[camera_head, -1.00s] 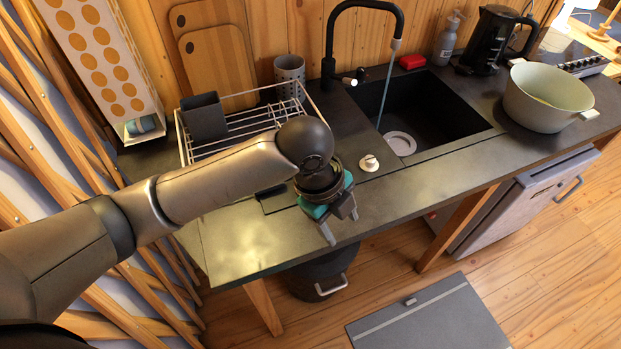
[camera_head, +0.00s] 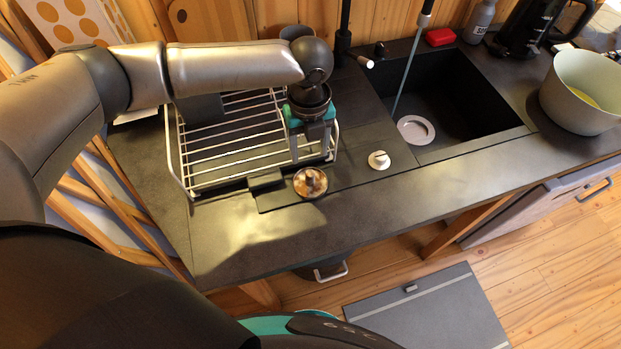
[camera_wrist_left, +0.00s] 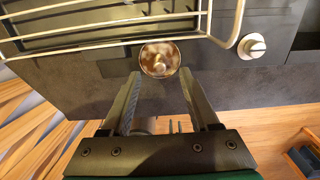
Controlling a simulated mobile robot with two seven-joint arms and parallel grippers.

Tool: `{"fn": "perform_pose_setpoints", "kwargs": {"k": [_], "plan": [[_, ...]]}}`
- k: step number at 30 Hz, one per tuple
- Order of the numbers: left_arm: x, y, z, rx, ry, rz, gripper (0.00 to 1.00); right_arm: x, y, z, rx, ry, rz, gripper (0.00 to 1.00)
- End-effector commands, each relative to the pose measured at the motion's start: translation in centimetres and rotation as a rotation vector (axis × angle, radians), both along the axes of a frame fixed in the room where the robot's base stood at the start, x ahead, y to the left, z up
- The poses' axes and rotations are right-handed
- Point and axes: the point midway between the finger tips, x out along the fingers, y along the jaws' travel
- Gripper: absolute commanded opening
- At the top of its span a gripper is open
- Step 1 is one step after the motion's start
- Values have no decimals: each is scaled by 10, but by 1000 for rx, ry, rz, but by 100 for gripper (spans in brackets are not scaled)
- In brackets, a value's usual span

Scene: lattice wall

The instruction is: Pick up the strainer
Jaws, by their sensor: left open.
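The strainer (camera_head: 310,183) looks to be the small round metallic dish with a short post in its middle. It lies on the dark counter just in front of the wire dish rack. My left gripper (camera_head: 311,153) is open, with its fingers pointing down over the rack's front right corner, slightly behind the strainer in the head view. In the left wrist view the strainer (camera_wrist_left: 159,60) shows just beyond the two spread fingertips (camera_wrist_left: 161,76), centred between them. Nothing is between the fingers. My right gripper is not in view.
The wire rack (camera_head: 222,158) stands close to the strainer. A small white-topped knob (camera_head: 379,160) is to the right, before the black sink (camera_head: 455,100) with a pale disc (camera_head: 416,129). A large pot (camera_head: 584,92) stands at far right. The front counter strip is clear.

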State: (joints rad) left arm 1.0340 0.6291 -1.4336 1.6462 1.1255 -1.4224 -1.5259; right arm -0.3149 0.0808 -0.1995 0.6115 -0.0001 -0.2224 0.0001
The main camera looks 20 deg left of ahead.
Motion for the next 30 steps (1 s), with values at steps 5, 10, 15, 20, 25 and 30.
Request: {"fn": "perform_pose_setpoints", "kwargs": {"k": [5, 10, 15, 20, 25, 30], "plan": [[0, -1, -23, 0, 0, -1, 62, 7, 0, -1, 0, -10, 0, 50], [-3, -1, -33, 0, 1, 0, 62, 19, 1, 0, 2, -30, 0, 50], [-12, -5, -58, 1, 3, -1, 62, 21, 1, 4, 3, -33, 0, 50], [-11, -5, -76, -1, 1, 1, 62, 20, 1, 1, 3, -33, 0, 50], [-11, -5, -79, 0, 0, -1, 62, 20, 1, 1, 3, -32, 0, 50], [-11, -5, -79, 0, 0, 0, 55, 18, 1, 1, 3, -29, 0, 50]]}}
